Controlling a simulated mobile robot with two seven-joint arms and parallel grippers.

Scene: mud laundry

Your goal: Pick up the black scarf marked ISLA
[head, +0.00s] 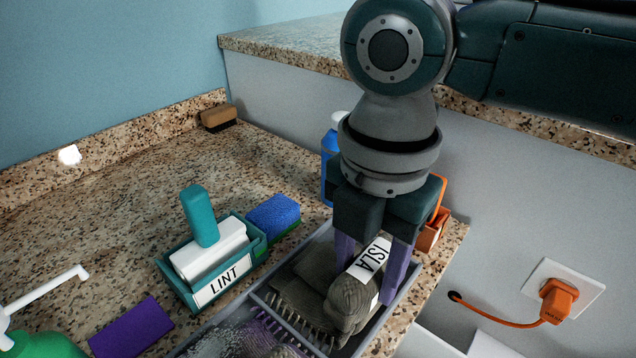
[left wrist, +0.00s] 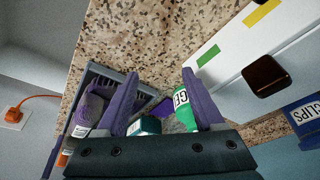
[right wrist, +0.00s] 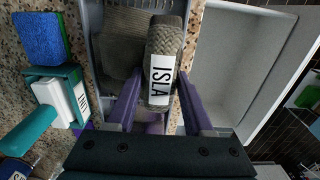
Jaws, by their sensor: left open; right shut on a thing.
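The scarf marked ISLA (head: 352,300) is a rolled, ribbed cloth that looks grey-brown, with a white ISLA label (right wrist: 160,80). My right gripper (head: 372,266) points down over the grey tray (head: 400,304) with its purple fingers on both sides of the roll. In the right wrist view the scarf (right wrist: 164,42) lies between the fingers, label facing the camera. I cannot tell whether it is clear of the tray. My left gripper (left wrist: 160,104) shows only in its own wrist view, with its fingers spread and nothing between them held.
A teal LINT holder (head: 212,290) with a white block and teal handle stands left of the tray. A blue sponge (head: 273,218), purple cloth (head: 130,327) and brown brush (head: 217,118) lie on the speckled counter. An orange plug (head: 558,294) is in the right wall.

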